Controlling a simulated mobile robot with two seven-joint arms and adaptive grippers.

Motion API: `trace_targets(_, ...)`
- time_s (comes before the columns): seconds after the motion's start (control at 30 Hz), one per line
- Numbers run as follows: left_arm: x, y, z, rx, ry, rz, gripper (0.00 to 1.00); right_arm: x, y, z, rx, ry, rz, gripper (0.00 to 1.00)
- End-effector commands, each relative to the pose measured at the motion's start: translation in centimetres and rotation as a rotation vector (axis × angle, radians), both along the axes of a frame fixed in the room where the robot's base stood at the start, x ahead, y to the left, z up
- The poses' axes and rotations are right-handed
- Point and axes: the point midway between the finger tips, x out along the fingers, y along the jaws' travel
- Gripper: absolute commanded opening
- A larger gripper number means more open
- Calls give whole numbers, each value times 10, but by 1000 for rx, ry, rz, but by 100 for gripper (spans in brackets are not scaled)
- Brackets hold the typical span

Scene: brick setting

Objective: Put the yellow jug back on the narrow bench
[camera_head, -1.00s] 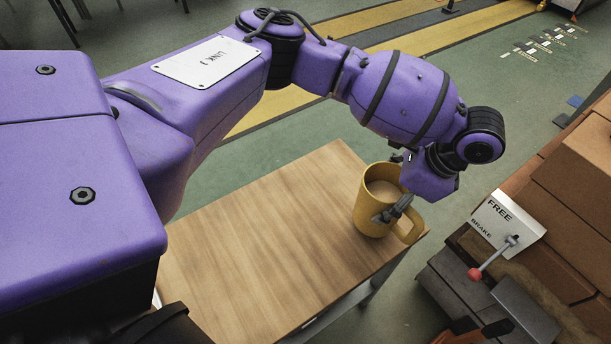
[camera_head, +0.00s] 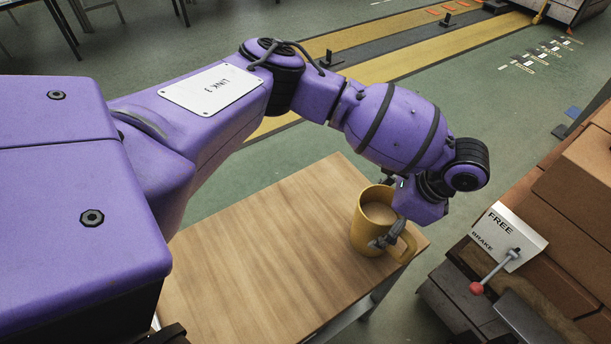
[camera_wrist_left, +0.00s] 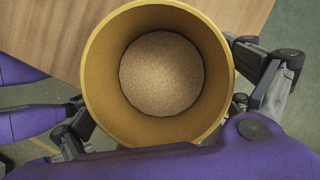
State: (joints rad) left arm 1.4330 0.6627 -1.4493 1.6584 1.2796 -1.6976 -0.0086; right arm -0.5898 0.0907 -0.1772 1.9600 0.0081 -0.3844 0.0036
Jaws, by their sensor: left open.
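The yellow jug (camera_head: 365,232) is upright near the right end of the narrow bench (camera_head: 255,260), which has a wooden top. It looks set down on the top, with its handle toward the lower right. It holds something tan, and its rim shows large in the left wrist view (camera_wrist_left: 98,62). My left gripper (camera_head: 386,236) is open at the jug, with one finger beside the handle. In the wrist view its fingers lie on either side of the jug. Whether they touch it is unclear; the far finger is hidden in the head view. My right gripper is not in view.
At the right are brown blocks (camera_head: 570,195), a FREE/BRAKE sign (camera_head: 508,232) and a lever with a red knob (camera_head: 477,288), close to the bench end. The bench top left of the jug is clear. Yellow and dark stripes (camera_head: 420,60) cross the green floor behind.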

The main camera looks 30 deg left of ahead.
Motion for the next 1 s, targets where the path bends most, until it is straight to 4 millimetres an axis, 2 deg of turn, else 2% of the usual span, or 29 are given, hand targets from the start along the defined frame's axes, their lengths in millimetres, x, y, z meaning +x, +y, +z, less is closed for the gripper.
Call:
trace_targets(0.13,-1,0,-1,1,2,1,95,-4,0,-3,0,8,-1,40)
trace_targets(0.27,1,-3,10,-2,-1,0,95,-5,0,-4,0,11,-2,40)
trace_targets(0.7,10,-37,94,-1,-4,-2,95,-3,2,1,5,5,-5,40)
trace_targets(0.83,11,-43,108,-1,-2,-2,95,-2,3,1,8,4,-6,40)
trace_targets(1.0,11,-46,115,-1,-1,-1,95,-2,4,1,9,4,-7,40)
